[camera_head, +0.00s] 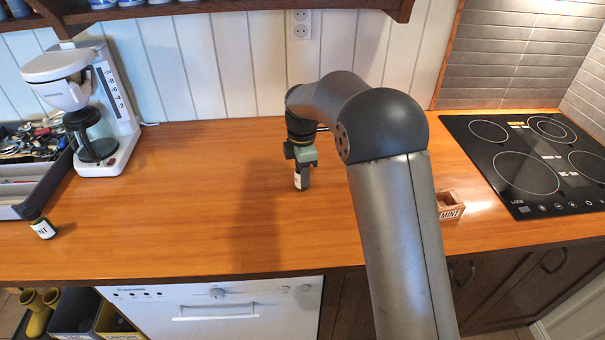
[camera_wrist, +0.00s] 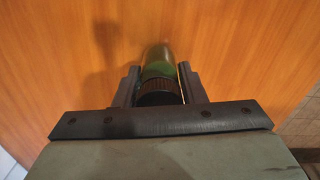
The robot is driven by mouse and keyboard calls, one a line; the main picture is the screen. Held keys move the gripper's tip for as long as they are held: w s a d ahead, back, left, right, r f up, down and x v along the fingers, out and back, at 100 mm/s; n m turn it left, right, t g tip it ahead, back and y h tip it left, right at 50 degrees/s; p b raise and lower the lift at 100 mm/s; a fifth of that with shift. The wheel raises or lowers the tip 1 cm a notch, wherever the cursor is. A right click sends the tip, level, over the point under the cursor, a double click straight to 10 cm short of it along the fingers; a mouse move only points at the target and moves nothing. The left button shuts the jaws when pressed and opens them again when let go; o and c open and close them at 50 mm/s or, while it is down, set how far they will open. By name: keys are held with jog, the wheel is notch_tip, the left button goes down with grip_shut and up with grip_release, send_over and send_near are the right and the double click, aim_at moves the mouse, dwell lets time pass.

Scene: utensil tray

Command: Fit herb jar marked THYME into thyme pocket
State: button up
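My gripper (camera_head: 301,168) is above the middle of the counter, pointing down. It is shut on a small jar (camera_head: 301,183) with a pale label. In the wrist view the jar (camera_wrist: 158,64) shows green glass and a dark ribbed lid between the two fingers (camera_wrist: 158,84). Its label cannot be read, and I cannot tell if its bottom touches the counter. A small wooden holder (camera_head: 450,206) with a MINT label stands at the right, partly hidden by my arm. No thyme mark is visible on it.
Another jar (camera_head: 43,227) with a label ending in NT is at the counter's left. A coffee maker (camera_head: 85,105) and a grey utensil tray (camera_head: 45,185) are beyond it. A black cooktop (camera_head: 530,160) is at the right. The counter (camera_head: 190,190) left of my gripper is clear.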

jog(key=shift+c, duration=1.1)
jog(key=shift+r, duration=0.1)
